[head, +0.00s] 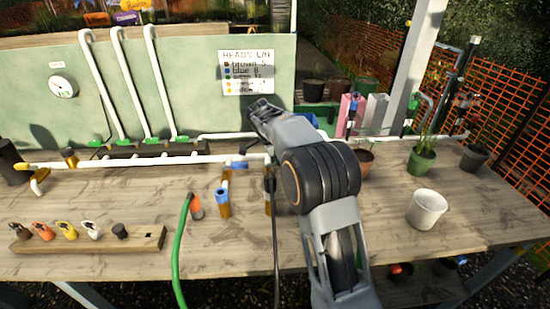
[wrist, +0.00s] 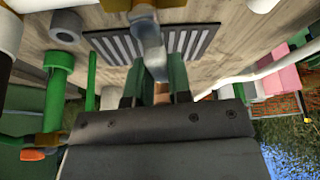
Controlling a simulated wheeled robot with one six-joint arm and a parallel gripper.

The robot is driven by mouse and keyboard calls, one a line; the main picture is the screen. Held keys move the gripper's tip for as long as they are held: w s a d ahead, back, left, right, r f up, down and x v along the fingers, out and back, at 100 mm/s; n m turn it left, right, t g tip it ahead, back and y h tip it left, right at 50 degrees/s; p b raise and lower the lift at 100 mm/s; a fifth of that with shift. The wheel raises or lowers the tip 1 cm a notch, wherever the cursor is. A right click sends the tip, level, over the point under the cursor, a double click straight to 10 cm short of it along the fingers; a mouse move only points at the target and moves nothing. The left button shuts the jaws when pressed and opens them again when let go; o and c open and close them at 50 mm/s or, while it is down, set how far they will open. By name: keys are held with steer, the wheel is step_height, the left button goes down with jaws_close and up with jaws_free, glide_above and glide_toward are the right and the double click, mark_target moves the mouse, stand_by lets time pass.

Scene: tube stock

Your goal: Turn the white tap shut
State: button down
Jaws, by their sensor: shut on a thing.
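In the wrist view, my gripper (wrist: 155,84) has its two green-grey fingers closed around a pale, greyish-white upright piece (wrist: 151,50), which looks like the white tap. Its lower end is hidden between the fingers, so I cannot tell how far the tap is turned. A dark slotted grate (wrist: 188,42) lies behind it. In the head view, my arm reaches to the back of the bench by the green panel, and it hides the fingertips and the tap.
White pipes (head: 90,161) run along the wooden bench (head: 330,235). A green hose (head: 180,250) and a blue-topped fitting (head: 222,197) stand in front. A block (head: 140,240) with several coloured fittings is at left. A white pot (head: 426,209) and potted plants (head: 421,160) stand right.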

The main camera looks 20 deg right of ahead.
steer(key=shift+s+m+g, duration=0.3)
steer(key=shift+m+g, duration=0.1)
steer(key=shift+m, duration=0.5)
steer(key=c, duration=1)
jaws_free()
steer(key=shift+s, duration=0.1)
steer(key=shift+c, duration=0.2)
steer(key=shift+a+r, duration=0.1)
steer(key=p+v, duration=0.2)
steer(key=v, duration=1.1)
steer(key=shift+r, duration=0.35)
